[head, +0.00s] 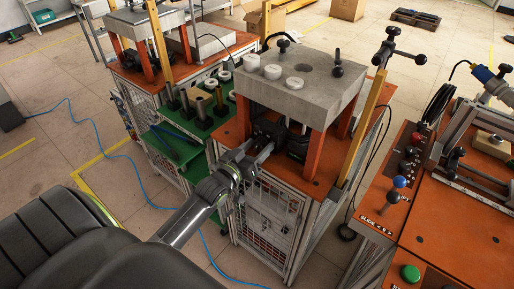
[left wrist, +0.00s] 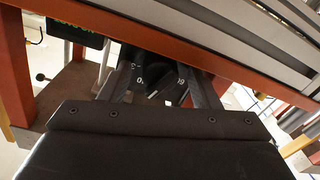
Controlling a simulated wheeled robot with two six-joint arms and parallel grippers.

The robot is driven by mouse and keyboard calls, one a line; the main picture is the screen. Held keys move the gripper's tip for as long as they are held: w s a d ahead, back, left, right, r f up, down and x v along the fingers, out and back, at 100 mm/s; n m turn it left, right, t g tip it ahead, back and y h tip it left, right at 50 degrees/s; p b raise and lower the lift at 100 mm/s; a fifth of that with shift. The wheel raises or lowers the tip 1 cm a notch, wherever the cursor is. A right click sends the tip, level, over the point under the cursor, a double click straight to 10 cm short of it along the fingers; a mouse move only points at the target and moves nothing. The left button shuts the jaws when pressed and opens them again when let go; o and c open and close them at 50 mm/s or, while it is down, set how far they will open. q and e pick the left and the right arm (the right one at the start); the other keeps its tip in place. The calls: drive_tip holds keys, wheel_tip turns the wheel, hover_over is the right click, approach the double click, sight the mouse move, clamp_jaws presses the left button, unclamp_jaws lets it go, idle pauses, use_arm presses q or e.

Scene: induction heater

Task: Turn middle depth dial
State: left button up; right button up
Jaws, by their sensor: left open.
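My left gripper (head: 264,146) reaches in from the lower left, under a thick grey slab on orange posts. In the left wrist view its two grey fingers (left wrist: 165,85) are spread apart. Black dial parts with white marks (left wrist: 150,82) show between and just beyond the fingers. I cannot tell which of them is the middle depth dial, or whether a finger touches one. In the head view, black parts (head: 297,147) sit beside the gripper under the slab; their markings are too small to read. My right gripper does not show.
The grey slab (head: 300,85) with white round pieces hangs low over the gripper. An orange post (head: 318,157) and a yellow upright (head: 362,130) stand to its right. A control panel (head: 395,180) with coloured knobs is further right. A green shelf (head: 180,150) with cylinders is left.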

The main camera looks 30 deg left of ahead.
use_arm(q)
drive_tip(key=shift+w, duration=0.15)
drive_tip(key=c, duration=1)
drive_tip(key=shift+m, duration=0.4)
drive_tip(key=m+b, duration=0.2)
drive_tip(key=m, duration=0.1)
drive_tip(key=shift+f, duration=0.15)
drive_tip(key=shift+m+b, duration=1.3)
drive_tip(key=shift+m, duration=1.5)
